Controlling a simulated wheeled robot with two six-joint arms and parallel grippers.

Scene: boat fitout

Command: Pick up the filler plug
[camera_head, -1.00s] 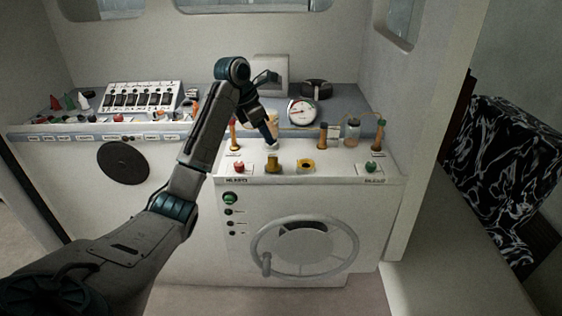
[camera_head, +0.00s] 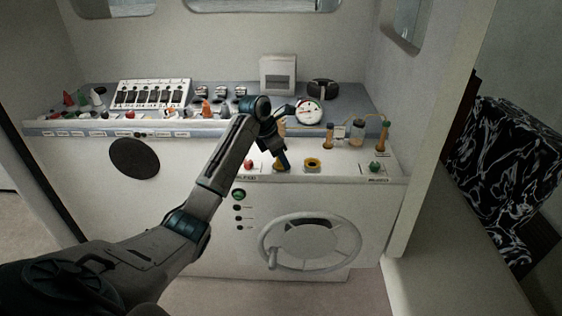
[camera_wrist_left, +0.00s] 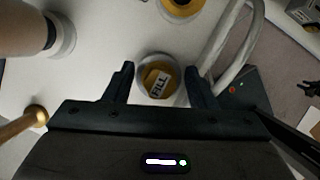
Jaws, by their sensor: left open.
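The filler plug (camera_wrist_left: 158,82) is yellow-brown with a "FILL" label on its top. It stands on the white console top in the left wrist view, between the two fingertips of my left gripper (camera_wrist_left: 158,72). The fingers are open, with one on each side of the plug and gaps visible. In the head view my left gripper (camera_head: 282,163) points down at the console and largely hides the plug. My right gripper is in neither view.
A yellow ring fitting (camera_head: 312,164) sits just right of the plug. A red knob (camera_head: 250,165) is on the left and a green knob (camera_head: 376,167) on the right. A handwheel (camera_head: 310,242) is on the console front. A cream cylinder (camera_wrist_left: 20,27) stands close by.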

